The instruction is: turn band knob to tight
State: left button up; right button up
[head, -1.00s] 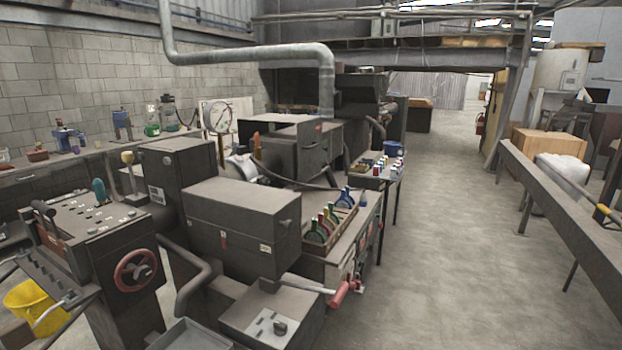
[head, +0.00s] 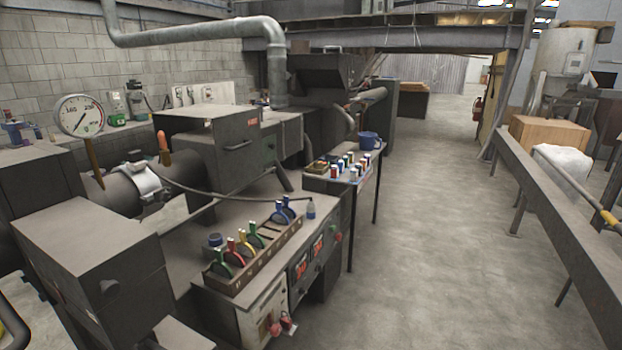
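A silver band (head: 146,183) wraps around a dark horizontal barrel (head: 108,192) on the left side of the machine. I cannot make out for sure a knob on the band or its setting at this size. An orange-topped handle (head: 163,142) stands upright behind the band. Neither of my grippers is in view.
A round gauge (head: 80,117) stands above the barrel. A rack (head: 265,259) with several coloured-handled tools sits on the bench in front. A small table (head: 343,178) holds bottles and a blue mug. The floor (head: 430,230) to the right is clear up to a long beam (head: 560,220).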

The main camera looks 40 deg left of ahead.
aim_at(165, 196)
jog(key=i+u, duration=0.3)
jog(key=i+l+u, duration=0.15)
jog(key=i+u, duration=0.15)
jog(key=i, duration=0.25)
jog(key=i+l+u, duration=0.3)
jog(key=i+j, duration=0.05)
jog(key=i, duration=0.05)
